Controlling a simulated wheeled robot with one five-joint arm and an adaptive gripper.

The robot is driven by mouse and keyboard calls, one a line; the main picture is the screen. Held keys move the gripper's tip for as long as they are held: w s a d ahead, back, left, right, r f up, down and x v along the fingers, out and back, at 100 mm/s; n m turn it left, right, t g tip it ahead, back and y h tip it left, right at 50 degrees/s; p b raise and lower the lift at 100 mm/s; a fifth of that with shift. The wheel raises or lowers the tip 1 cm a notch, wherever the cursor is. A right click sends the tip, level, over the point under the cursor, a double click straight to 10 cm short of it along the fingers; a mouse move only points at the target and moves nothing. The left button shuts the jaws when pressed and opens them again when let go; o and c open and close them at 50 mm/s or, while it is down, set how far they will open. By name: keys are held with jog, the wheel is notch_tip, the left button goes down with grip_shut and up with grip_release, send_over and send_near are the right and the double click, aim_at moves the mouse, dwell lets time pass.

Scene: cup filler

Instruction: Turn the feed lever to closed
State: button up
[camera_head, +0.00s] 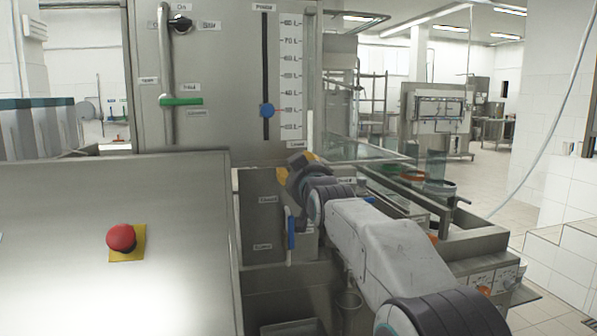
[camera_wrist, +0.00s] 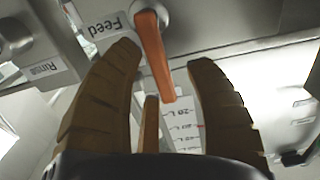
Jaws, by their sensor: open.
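The feed lever (camera_wrist: 153,55) is an orange bar in the wrist view, hanging from a round pivot beside a label reading "Feed". It points toward the lower right of that picture. My gripper (camera_wrist: 163,54) is open, with one brown finger left of the lever and the other to its right. The lever lies between the fingers, with a gap visible on the right; contact cannot be told. In the head view my gripper (camera_head: 297,166) is at the machine's front, below the scale panel, and the lever cannot be made out there.
A blue handle (camera_head: 291,228) stands just below my gripper. A green handle (camera_head: 181,101) and a blue slider (camera_head: 267,110) are on the panel above. A red button (camera_head: 121,238) is on the left cover. A second narrow orange-brown piece (camera_wrist: 150,123) shows between my fingers.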

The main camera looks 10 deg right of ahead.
grip_shut()
dwell(0.5)
